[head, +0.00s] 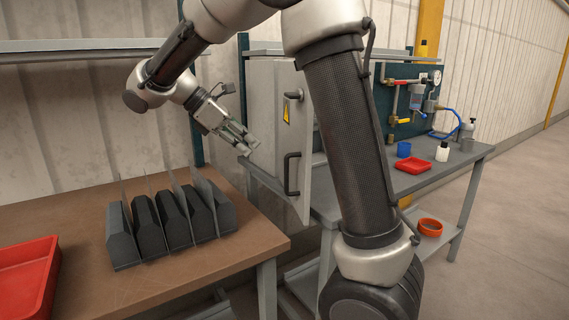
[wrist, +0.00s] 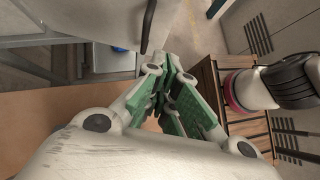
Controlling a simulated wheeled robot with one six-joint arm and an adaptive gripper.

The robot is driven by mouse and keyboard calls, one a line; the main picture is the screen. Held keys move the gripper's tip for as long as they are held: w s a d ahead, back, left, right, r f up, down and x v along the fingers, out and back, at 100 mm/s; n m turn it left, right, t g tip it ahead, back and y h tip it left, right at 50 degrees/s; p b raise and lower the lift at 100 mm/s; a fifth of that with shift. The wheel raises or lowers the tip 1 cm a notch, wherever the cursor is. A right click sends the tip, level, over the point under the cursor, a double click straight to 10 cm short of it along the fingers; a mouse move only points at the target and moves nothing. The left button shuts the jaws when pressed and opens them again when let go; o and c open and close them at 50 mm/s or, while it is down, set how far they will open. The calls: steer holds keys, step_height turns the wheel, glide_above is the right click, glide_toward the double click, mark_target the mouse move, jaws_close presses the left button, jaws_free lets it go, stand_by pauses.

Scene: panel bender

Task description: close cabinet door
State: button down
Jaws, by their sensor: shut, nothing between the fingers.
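The grey cabinet door (head: 305,165) stands swung out from the grey cabinet on the bench, with its lower corner past the bench front. It carries a black handle (head: 292,174), a yellow warning label (head: 286,111) and a small latch above. My gripper (head: 248,144) is just left of the door at about handle height, shut and empty, apart from the handle as far as I can tell. In the wrist view my gripper (wrist: 170,62) shows green finger pads, and a dark bar, likely the handle (wrist: 148,26), is beyond the tips. My arm hides part of the cabinet.
A brown table (head: 90,215) at front left holds a rack of dark angular blocks (head: 170,215) below my gripper and a red tray (head: 25,278). Open floor lies at the right.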

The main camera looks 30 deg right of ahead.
mark_target(286, 165)
steer(key=x, duration=0.4)
steer(key=d+r+x, duration=0.1)
steer(key=x, duration=0.6)
steer(key=shift+s+d, duration=0.35)
steer(key=shift+d, duration=0.15)
steer(key=shift+s+d, duration=0.15)
steer(key=shift+d, duration=0.45)
